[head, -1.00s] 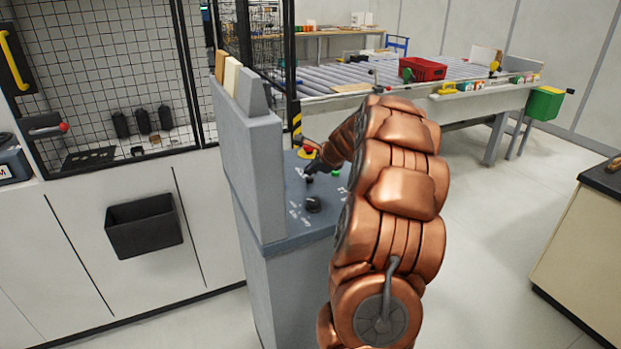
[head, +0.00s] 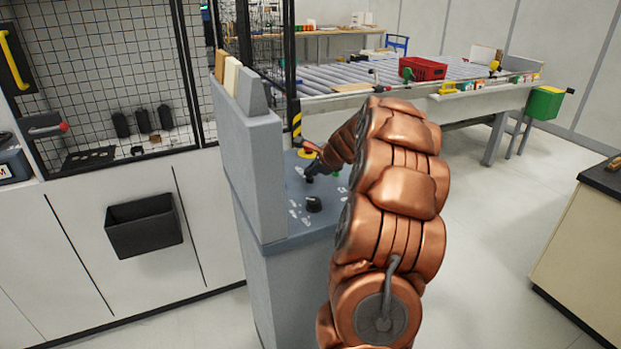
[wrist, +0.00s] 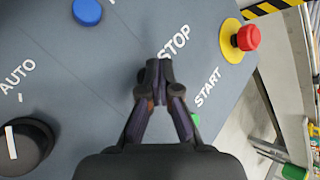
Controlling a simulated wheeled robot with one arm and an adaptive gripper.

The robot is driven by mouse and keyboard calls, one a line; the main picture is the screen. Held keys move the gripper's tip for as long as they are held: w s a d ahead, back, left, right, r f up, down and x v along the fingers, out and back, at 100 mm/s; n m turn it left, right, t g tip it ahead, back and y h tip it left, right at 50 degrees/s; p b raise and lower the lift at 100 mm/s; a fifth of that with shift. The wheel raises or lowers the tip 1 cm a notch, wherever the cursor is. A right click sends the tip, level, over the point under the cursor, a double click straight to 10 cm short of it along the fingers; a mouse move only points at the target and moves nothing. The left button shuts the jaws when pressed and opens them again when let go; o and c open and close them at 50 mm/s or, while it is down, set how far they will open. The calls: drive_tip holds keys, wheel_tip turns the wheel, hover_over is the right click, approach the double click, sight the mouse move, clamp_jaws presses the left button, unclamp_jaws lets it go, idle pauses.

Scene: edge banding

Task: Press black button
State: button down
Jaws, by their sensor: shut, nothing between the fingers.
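The grey control panel (head: 284,225) stands in front of me. My gripper (wrist: 158,66) is shut and empty, with its fingertips over the panel beside the word STOP in the wrist view. In the head view my gripper (head: 305,175) points down at a small black button (head: 309,180), with its tips at or just above it. I cannot tell whether they touch. In the wrist view the fingers hide the button. The green button (wrist: 195,120) by START is partly covered by my gripper.
A black rotary knob (wrist: 22,145) sits by AUTO. A blue button (wrist: 87,11) and a red emergency stop (wrist: 246,38) on a yellow base are also on the panel. A grey upright block (head: 250,170) stands along the panel's left. A roller conveyor (head: 340,82) lies behind.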

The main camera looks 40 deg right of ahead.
sight(311, 179)
drive_tip(key=shift+f, duration=0.25)
drive_tip(key=shift+r, duration=0.1)
idle(0.5)
drive_tip(key=shift+r+p, duration=0.8)
drive_tip(key=shift+p, duration=0.15)
wheel_tip(311, 179, up, 5)
drive_tip(key=p, duration=0.4)
drive_tip(key=shift+p, duration=0.35)
drive_tip(key=shift+d, duration=0.1)
idle(0.4)
